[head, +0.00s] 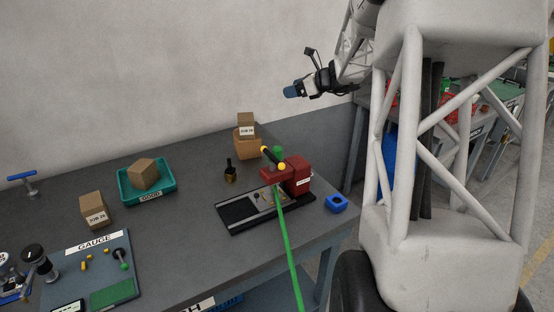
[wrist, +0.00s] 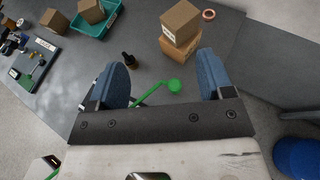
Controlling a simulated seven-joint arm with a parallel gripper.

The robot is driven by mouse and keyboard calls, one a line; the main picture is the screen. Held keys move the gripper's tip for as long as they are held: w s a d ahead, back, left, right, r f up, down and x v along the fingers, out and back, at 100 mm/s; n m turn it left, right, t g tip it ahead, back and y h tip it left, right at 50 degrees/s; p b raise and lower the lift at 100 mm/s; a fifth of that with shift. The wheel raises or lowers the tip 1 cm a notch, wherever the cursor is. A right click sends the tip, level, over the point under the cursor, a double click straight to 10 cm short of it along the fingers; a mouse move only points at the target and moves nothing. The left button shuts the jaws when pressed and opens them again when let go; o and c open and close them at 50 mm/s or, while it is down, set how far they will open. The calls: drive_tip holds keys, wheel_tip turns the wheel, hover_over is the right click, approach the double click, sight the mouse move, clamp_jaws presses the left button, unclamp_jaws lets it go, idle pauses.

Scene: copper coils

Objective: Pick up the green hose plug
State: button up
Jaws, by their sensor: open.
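A green piece (head: 278,152), which looks like the hose plug, shows behind the red clamp block on the table; its lower part is hidden. In the wrist view a round green end (wrist: 175,86) with a thin green length beside it shows between my fingers, farther off. A green hose (head: 290,240) runs from the red block down over the table's front edge. My gripper (head: 292,91) is high above the table's back right, apart from everything. In the wrist view its two blue-padded fingers (wrist: 162,75) are spread wide with nothing held.
The red block (head: 298,175) sits on a dark base plate. A teal tray (head: 160,197) and gauge board (head: 100,262) lie farther left.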

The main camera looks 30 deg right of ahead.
approach(277, 155)
drive_tip(key=w+f, duration=0.2)
drive_tip(key=w, duration=0.1)
drive_tip(key=shift+w+f, duration=0.25)
drive_tip(key=shift+x, duration=1.3)
drive_tip(key=shift+x, duration=2.6)
drive_tip(key=shift+r, duration=0.1)
drive_tip(key=c, duration=1.1)
